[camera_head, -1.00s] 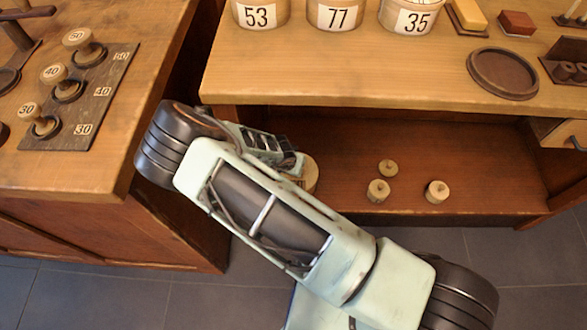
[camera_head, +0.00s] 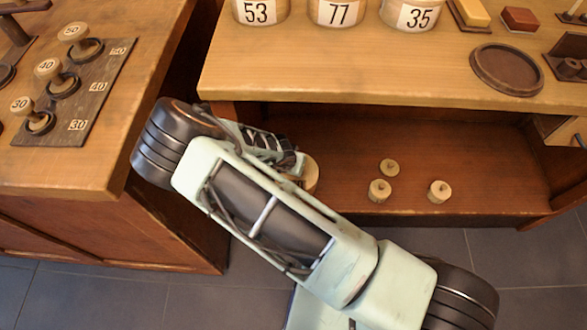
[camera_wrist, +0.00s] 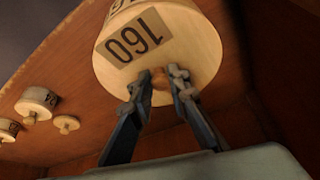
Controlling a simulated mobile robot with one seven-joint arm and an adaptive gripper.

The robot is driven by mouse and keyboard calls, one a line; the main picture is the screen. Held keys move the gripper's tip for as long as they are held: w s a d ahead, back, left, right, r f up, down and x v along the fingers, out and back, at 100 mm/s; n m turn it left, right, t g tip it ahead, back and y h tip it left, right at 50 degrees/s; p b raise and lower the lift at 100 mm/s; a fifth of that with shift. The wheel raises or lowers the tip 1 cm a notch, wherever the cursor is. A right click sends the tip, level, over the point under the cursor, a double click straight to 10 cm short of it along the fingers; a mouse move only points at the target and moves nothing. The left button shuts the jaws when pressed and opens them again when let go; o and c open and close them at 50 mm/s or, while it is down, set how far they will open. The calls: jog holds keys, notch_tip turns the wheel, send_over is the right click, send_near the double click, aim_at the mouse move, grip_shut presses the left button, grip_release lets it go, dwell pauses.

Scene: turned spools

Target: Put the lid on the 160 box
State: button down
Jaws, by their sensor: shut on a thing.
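A round pale wooden box with a 160 label (camera_wrist: 132,36) fills the top middle of the wrist view, its number upside down there. In the head view a sliver of this pale round wood (camera_head: 311,173) shows on the low shelf, beside the end of my arm. My gripper (camera_wrist: 160,82) has both fingertips at the pale round face near the label, closed on what appears to be the lid's knob, which the fingertips hide. The seam between lid and box is not clear, so I cannot tell whether the lid is seated.
Several small knobbed wooden pieces stand on the low shelf (camera_head: 440,205), right of my arm. The bench top (camera_head: 380,75) overhangs the shelf and carries number-labelled boxes and a dark round tray (camera_head: 506,69). A left bench (camera_head: 80,170) bounds that side.

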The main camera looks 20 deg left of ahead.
jog(key=c, duration=1.8)
grip_release()
jog(key=shift+o, duration=0.3)
jog(key=o, duration=0.4)
jog(key=shift+r, duration=0.2)
jog(key=shift+r, duration=0.55)
jog(key=shift+r, duration=0.1)
jog(key=shift+r+p, duration=1.5)
jog(key=shift+r, duration=1.9)
